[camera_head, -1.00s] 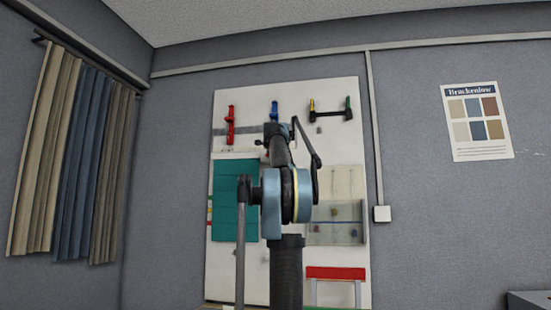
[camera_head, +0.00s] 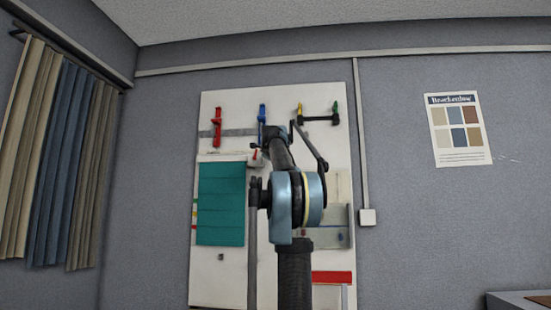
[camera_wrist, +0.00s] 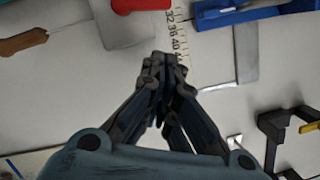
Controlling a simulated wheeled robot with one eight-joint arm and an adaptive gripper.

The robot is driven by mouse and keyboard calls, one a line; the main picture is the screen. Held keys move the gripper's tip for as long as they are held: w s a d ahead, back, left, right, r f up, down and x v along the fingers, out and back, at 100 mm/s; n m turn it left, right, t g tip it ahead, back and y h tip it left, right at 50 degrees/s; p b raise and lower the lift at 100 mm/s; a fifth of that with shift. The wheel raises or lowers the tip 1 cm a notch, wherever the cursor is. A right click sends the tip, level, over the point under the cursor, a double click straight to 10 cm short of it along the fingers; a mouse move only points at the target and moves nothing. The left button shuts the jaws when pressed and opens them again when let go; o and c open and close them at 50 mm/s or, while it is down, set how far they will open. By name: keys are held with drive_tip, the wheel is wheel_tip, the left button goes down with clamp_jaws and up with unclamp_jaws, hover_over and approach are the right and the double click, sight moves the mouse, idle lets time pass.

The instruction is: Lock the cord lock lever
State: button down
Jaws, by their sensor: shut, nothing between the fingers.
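A white wall board (camera_head: 222,275) carries several coloured fittings. I cannot tell for certain which one is the cord lock lever. A small pale fitting with a red part (camera_head: 255,157) shows just left of my arm in the head view. In the wrist view my gripper (camera_wrist: 162,62) is shut and empty, in front of the pale board surface (camera_wrist: 75,85). Its tips are just below a printed scale strip (camera_wrist: 177,32). A red piece (camera_wrist: 140,5) and a blue piece (camera_wrist: 240,14) lie beyond the tips. In the head view my arm hides part of the board.
The board has a teal panel (camera_head: 220,205), a red handle (camera_head: 217,128), a blue handle (camera_head: 262,113), and a dark bar with yellow and green ends (camera_head: 318,117). Curtains (camera_head: 70,160) hang at left. In the wrist view, a black-and-yellow fitting (camera_wrist: 275,130) stands out at lower right.

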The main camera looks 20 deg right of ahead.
drive_tip(key=r+v, duration=0.1)
drive_tip(key=v, duration=0.9)
drive_tip(key=shift+f, duration=0.25)
drive_tip(key=shift+d, duration=0.1)
